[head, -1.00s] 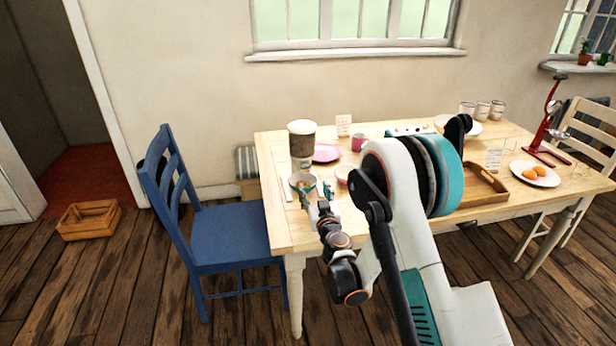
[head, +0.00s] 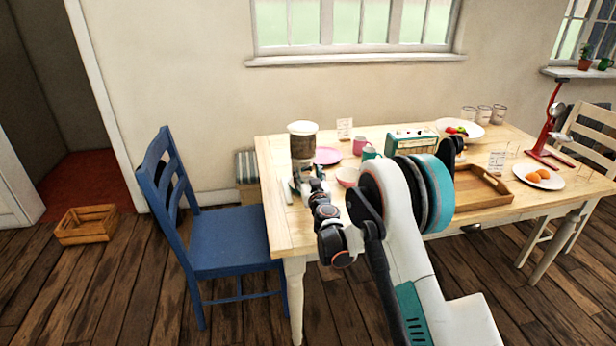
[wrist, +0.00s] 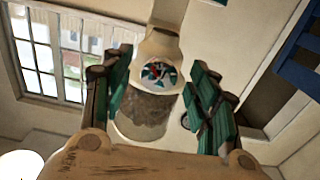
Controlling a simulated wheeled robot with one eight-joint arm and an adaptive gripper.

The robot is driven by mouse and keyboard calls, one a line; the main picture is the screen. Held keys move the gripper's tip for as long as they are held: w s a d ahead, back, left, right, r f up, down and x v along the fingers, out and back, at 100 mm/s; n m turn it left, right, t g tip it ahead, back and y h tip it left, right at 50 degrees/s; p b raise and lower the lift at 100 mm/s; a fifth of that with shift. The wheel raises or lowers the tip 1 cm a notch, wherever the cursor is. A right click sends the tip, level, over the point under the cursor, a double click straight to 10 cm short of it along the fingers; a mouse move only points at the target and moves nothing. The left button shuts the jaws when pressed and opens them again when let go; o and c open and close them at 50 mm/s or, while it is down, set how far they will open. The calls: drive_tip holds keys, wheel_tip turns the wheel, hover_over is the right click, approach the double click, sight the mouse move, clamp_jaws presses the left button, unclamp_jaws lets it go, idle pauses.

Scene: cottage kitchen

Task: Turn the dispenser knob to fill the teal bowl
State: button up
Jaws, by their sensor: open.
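The dispenser (head: 302,147) stands near the left end of the table, with a white lid and dark contents in its clear body. In the wrist view its clear body (wrist: 144,122) and pale neck (wrist: 163,22) show, with a round multicoloured knob (wrist: 158,75) between my fingers. My gripper (wrist: 163,65) is open, one green-padded finger on each side of the knob; contact cannot be told. In the head view my gripper (head: 309,183) is at the dispenser's lower part. The teal bowl below the dispenser is mostly hidden by my gripper, and its contents cannot be seen.
A teal radio (head: 411,141) and wooden tray (head: 484,200) are farther right. A blue chair (head: 232,235) is at the table's left end.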

drive_tip(key=c, duration=1.1)
drive_tip(key=shift+o, duration=0.2)
drive_tip(key=shift+d+n, duration=0.1)
drive_tip(key=shift+n, duration=1.9)
drive_tip(key=o, duration=1.1)
drive_tip(key=shift+c, duration=0.2)
drive_tip(key=v, duration=1.2)
